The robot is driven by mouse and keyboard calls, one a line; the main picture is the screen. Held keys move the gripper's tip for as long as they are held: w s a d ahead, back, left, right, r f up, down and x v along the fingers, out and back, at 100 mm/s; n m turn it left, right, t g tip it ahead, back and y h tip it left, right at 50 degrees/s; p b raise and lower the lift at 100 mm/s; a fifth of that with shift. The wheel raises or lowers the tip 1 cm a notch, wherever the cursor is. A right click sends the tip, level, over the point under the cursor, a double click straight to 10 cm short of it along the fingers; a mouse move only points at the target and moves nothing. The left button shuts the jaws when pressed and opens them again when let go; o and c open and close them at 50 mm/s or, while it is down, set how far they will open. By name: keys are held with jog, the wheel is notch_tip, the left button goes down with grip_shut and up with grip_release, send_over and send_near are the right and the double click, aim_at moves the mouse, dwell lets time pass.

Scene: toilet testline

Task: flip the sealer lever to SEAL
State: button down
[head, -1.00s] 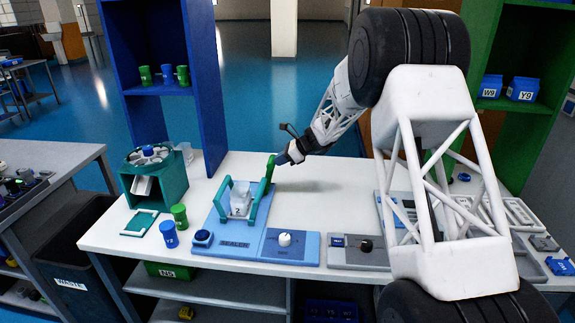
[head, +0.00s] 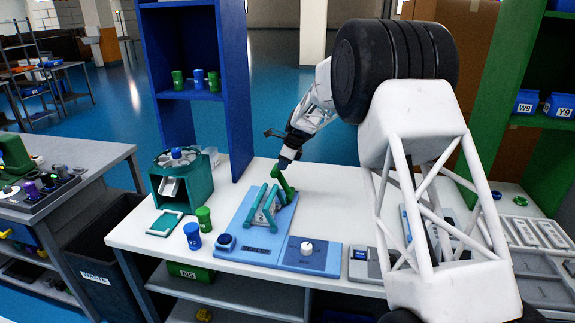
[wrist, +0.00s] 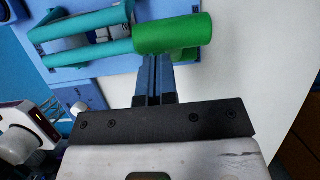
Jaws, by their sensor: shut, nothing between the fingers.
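The sealer (head: 240,238) is a blue base on the white bench. Its lever has two teal arms (head: 262,198) and a green handle (head: 285,184), and it leans low over the base. A pale item between the arms is mostly hidden. My gripper (head: 284,164) is at the handle from behind and above. In the wrist view, my shut, empty fingers (wrist: 154,78) point at the green handle (wrist: 173,34), their tips touching or nearly touching it. The teal arms (wrist: 85,40) run left from it. Any SEAL marking is unreadable.
A blue panel with a white knob (head: 307,247) adjoins the sealer on the right. A blue cup (head: 192,236), a green cup (head: 204,218) and a teal dispenser (head: 180,185) stand to the left. A tall blue shelf (head: 236,90) rises behind.

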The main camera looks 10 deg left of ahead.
aim_at(274, 169)
jog(key=shift+a+f, duration=0.2)
jog(key=shift+a, duration=1)
jog(key=shift+a+f, duration=0.3)
jog(key=shift+a, duration=0.35)
jog(key=shift+d+r, duration=0.55)
jog(key=shift+d, duration=0.2)
jog(key=shift+d+r, duration=0.75)
jog(key=shift+d, duration=0.25)
jog(key=a+v, duration=0.2)
jog(key=v, duration=0.7)
jog(key=shift+r, duration=0.65)
